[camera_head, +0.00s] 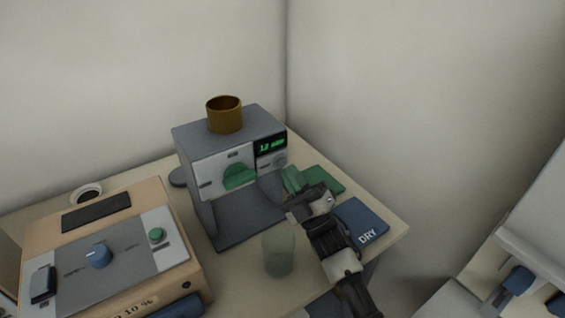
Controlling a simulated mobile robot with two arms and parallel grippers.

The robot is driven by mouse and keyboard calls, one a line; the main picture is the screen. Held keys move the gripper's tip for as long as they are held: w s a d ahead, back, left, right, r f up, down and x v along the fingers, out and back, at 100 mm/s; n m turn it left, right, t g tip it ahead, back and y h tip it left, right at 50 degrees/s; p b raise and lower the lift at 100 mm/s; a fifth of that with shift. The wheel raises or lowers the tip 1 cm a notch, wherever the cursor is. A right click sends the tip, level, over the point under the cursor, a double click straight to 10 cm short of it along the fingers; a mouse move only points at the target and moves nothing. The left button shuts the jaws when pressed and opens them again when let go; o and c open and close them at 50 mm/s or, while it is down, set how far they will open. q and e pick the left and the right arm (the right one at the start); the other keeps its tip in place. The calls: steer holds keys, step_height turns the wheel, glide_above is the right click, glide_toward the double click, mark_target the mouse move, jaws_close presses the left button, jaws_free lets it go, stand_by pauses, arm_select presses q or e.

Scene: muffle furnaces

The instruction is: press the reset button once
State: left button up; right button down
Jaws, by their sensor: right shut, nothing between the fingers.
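No legible reset label shows. A green round button (157,235) sits on the grey panel of the tan furnace (175,207) at the left. The grey device (243,121) in the middle has a large green knob (239,177), a lit green display (271,146) and a small round control (280,160) below it. My right gripper (292,183) is shut and empty, close to the grey device's front right side, below the display. Whether it touches the device cannot be told. My left gripper is not in view.
A brown cup (225,118) stands on the grey device. A translucent cup (278,254) stands in front of it. A blue item marked DRY (361,221) and a green flat item (325,180) lie at the right of the table (395,228). Walls close in behind.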

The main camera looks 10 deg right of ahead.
steer(key=shift+w, duration=0.1)
stand_by(0.5)
steer(key=shift+w+a, duration=0.15)
steer(key=shift+w, duration=0.15)
steer(key=shift+w+a+b, duration=0.15)
steer(key=shift+w+b, duration=0.25)
steer(key=shift+b, duration=0.15)
stand_by(0.5)
steer(key=shift+s, duration=0.15)
steer(key=shift+s+d+p, duration=0.3)
steer(key=shift+s+p, duration=0.05)
steer(key=shift+s, duration=0.3)
steer(key=shift+s+d+p, duration=0.3)
steer(key=shift+s, duration=0.5)
steer(key=shift+s+d+p, duration=0.25)
steer(key=shift+s+p, duration=0.05)
steer(key=shift+s, duration=0.5)
steer(key=shift+s+d+p, duration=0.3)
steer(key=shift+s, duration=0.5)
